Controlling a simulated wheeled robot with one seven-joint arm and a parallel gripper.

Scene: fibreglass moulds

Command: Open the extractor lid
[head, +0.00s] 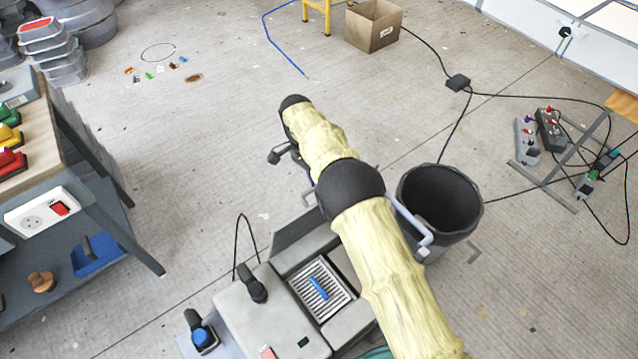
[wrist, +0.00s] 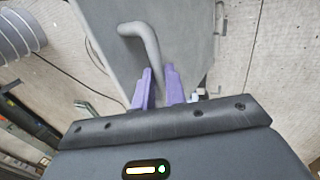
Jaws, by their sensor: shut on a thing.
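In the wrist view, a grey bent bar handle (wrist: 141,35) stands on a flat grey panel (wrist: 188,45), which looks like the extractor lid. My gripper (wrist: 158,72) has its two purple fingers on either side of the handle's lower straight part and is shut on it. The panel's right edge shows small metal fittings, with floor beyond. The lid's lower part is hidden behind my gripper body. In the head view my sleeved arm reaches away from the camera. My fingers and their hold on the handle cannot be made out there.
A black bin (head: 440,203) stands close to the right of my arm. A workbench with a socket box (head: 42,215) is at the left. Cables cross the floor at the right. A cardboard box (head: 373,27) stands farther back. The wrist view shows a ribbed grey hose (wrist: 18,35).

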